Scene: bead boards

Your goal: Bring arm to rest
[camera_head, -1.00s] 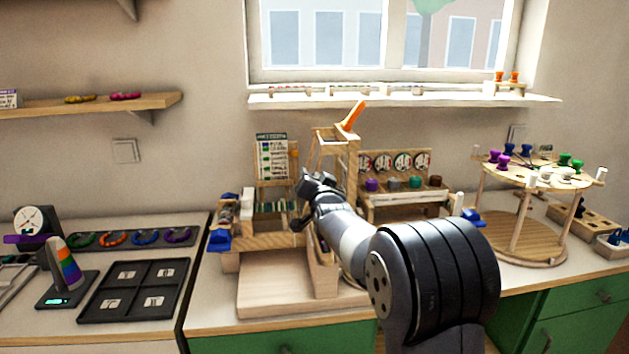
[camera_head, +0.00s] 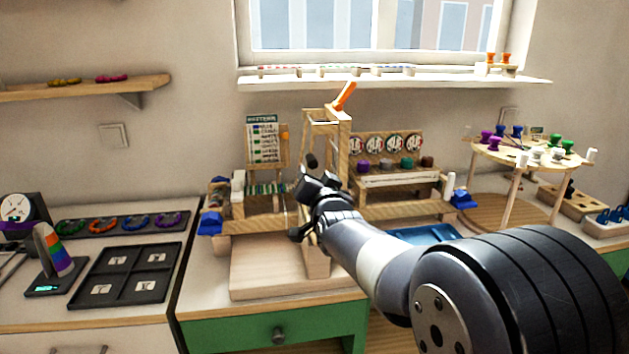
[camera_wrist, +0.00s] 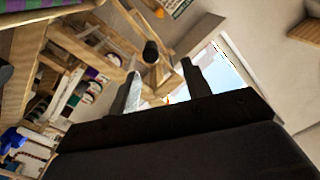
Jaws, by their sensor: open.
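My gripper (camera_head: 306,205) is in the middle of the head view, at the end of my raised arm. It is in front of the wooden stand (camera_head: 330,140) with the orange lever, close to the bead rack on its left. In the wrist view its two fingers (camera_wrist: 160,82) stand apart with nothing held between them. A dark round knob (camera_wrist: 151,51) shows beyond the fingers there. The head view shows a dark knob (camera_head: 311,160) just above the gripper. Part of the stand is hidden behind my arm.
A bead rack with a pattern card (camera_head: 264,140) stands left of the gripper. A black four-part tray (camera_head: 125,274) lies at left. A wooden board (camera_head: 262,280) is below the gripper.

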